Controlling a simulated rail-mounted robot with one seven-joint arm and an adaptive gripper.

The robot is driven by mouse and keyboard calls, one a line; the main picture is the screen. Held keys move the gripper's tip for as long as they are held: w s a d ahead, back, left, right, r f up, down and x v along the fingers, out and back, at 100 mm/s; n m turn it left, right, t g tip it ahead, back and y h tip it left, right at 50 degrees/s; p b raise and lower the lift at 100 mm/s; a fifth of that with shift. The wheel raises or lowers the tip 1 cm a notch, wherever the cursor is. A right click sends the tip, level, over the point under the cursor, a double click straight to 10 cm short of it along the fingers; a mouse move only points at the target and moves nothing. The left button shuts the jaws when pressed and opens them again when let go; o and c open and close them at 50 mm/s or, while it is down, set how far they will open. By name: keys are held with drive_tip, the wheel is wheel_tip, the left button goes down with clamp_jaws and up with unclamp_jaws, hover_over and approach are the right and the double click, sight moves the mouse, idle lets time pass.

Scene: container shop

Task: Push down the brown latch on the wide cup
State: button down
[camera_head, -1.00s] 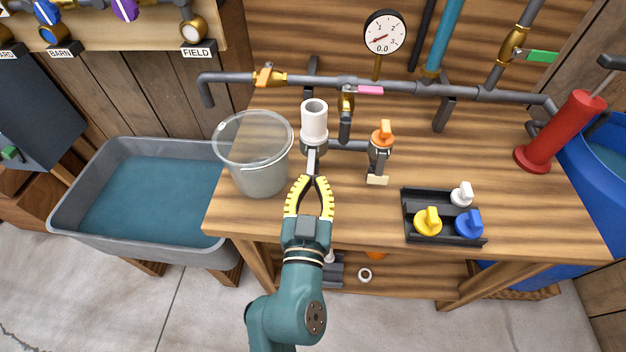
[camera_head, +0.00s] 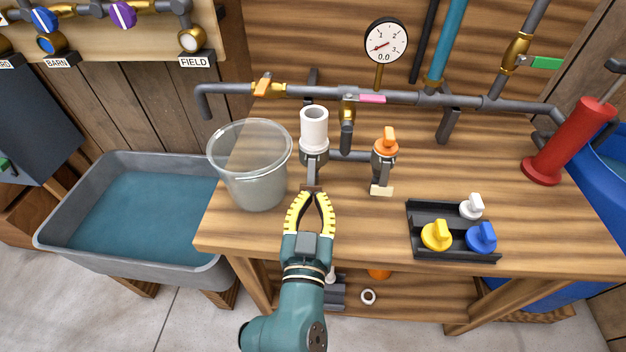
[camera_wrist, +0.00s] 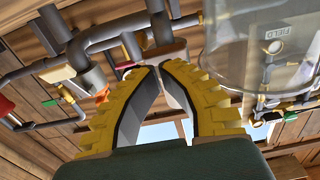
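The wide cup (camera_head: 314,127) is a white upright cylinder on a grey pipe fitting on the bench. The brown latch (camera_head: 313,188) hangs from its grey lever, at the front below the cup. My gripper (camera_head: 312,196) has yellow ribbed fingers and sits right at the latch's lower end. Its fingertips are a small gap apart. In the wrist view a pale brownish piece (camera_wrist: 152,52) lies just beyond the fingertips (camera_wrist: 158,68). Whether the fingers touch it cannot be told.
A clear bucket (camera_head: 248,165) stands close left of the cup. To the right is an orange-handled fitting (camera_head: 386,146) with a cream latch (camera_head: 381,190). A black tray (camera_head: 420,215) holds yellow, blue and white knobs. A pressure gauge (camera_head: 386,41) and pipes lie behind.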

drive_tip(key=s+a+f+b, duration=0.1)
drive_tip(key=s+f, duration=0.4)
drive_tip(key=s, duration=0.5)
